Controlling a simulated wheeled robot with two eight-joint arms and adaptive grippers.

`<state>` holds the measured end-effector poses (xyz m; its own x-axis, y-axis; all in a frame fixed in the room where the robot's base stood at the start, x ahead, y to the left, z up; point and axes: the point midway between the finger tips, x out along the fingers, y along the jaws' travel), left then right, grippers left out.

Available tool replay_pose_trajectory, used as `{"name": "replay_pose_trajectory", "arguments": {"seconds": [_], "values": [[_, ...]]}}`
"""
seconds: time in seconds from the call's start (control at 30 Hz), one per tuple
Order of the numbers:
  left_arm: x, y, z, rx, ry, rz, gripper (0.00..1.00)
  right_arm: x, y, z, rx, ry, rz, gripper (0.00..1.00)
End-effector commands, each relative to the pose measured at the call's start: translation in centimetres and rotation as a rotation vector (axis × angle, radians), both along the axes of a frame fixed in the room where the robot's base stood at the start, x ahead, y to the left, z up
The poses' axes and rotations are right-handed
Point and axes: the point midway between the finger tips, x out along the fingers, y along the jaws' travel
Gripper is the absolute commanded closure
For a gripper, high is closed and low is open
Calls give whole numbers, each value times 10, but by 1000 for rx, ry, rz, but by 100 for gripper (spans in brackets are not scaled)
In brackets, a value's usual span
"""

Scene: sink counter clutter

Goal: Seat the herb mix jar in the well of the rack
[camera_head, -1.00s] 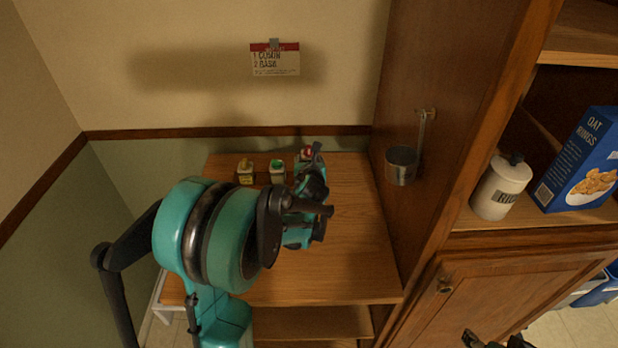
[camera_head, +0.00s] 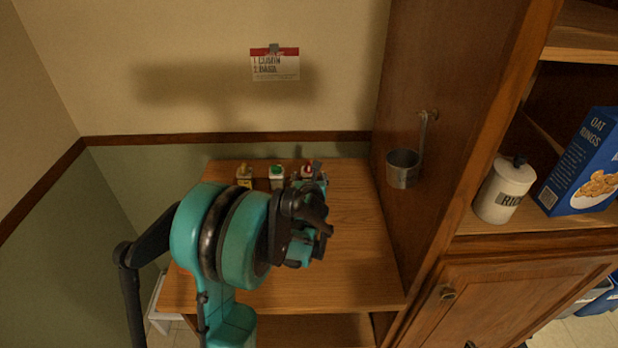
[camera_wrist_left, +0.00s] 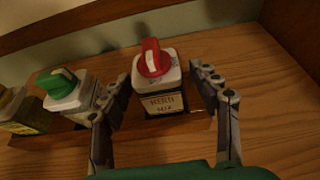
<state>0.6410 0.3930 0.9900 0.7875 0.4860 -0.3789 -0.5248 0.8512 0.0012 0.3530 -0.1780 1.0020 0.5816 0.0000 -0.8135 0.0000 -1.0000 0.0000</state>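My left gripper (camera_wrist_left: 160,82) is open, one finger on each side of the jar, with small gaps showing. In the head view the jar's red cap (camera_head: 307,170) shows just beyond the left gripper (camera_head: 314,180), which hides most of it. Only dark tips of my right gripper (camera_head: 470,345) show at the bottom edge.
A green-capped jar (camera_wrist_left: 66,92) and a yellow-topped jar (camera_wrist_left: 18,112) stand left of the herb mix jar. A metal cup (camera_head: 403,168) hangs on the cabinet side. The wooden counter (camera_head: 355,240) is clear at right.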

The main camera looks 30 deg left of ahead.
Motion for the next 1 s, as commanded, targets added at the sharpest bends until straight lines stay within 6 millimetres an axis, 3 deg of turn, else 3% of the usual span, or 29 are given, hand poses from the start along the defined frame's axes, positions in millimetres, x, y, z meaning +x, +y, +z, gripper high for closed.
{"name": "replay_pose_trajectory", "arguments": {"seconds": [0.27,0.7,0.9,1.0], "values": [[-5,-4,7,0,0,-1,39,0,0,6,0,0,0,39],[-76,-48,42,0,0,-2,39,0,0,31,0,0,0,39],[-93,-58,48,-8,-3,2,39,0,0,35,0,0,0,39],[-101,-63,51,-100,-35,38,39,0,0,35,0,0,0,39]]}}
